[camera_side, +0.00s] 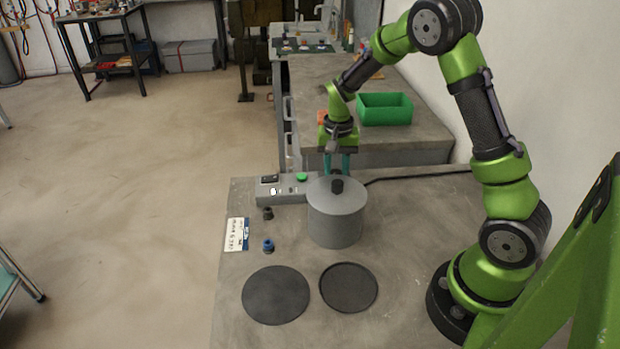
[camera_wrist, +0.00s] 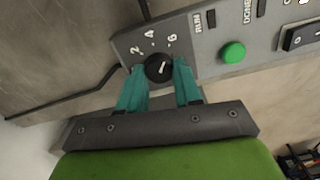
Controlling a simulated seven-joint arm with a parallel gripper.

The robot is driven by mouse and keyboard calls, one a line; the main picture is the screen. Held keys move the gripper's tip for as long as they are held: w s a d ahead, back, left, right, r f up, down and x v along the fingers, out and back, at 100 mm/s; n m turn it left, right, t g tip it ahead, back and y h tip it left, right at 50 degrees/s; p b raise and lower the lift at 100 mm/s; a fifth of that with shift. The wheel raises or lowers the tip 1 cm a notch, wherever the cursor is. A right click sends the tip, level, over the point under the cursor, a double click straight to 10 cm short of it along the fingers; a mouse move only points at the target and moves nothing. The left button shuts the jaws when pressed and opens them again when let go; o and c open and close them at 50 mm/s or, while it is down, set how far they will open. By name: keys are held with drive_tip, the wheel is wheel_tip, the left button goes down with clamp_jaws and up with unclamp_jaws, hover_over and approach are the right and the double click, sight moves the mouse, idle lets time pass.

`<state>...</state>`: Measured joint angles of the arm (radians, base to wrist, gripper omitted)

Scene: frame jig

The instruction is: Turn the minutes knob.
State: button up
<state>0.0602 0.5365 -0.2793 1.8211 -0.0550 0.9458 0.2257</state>
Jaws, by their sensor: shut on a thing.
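The minutes knob (camera_wrist: 158,68) is a round black dial with a white pointer line, set on a grey control box (camera_wrist: 207,65). In the wrist view the numbers 2, 4 and 6 are printed around it, and the pointer leans toward the 6 side. My gripper (camera_wrist: 160,80) has teal fingers, one on each side of the knob, and is shut on it. In the side view my gripper (camera_side: 337,160) points down behind the grey pot (camera_side: 335,218), which hides the knob and the fingertips.
The box also carries a green button (camera_wrist: 233,52) and a black switch (camera_wrist: 300,36). The lidded pot stands close in front of the box. Two dark discs (camera_side: 276,295), (camera_side: 348,287) and two small knobs, one blue (camera_side: 268,246), lie on the table. A green bin (camera_side: 384,109) stands behind.

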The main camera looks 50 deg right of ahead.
sight(336, 171)
drive_tip(key=shift+m, duration=0.7)
drive_tip(key=o, duration=1)
drive_tip(key=shift+o, duration=0.2)
drive_tip(key=shift+r, duration=0.1)
wheel_tip(336, 171, up, 17)
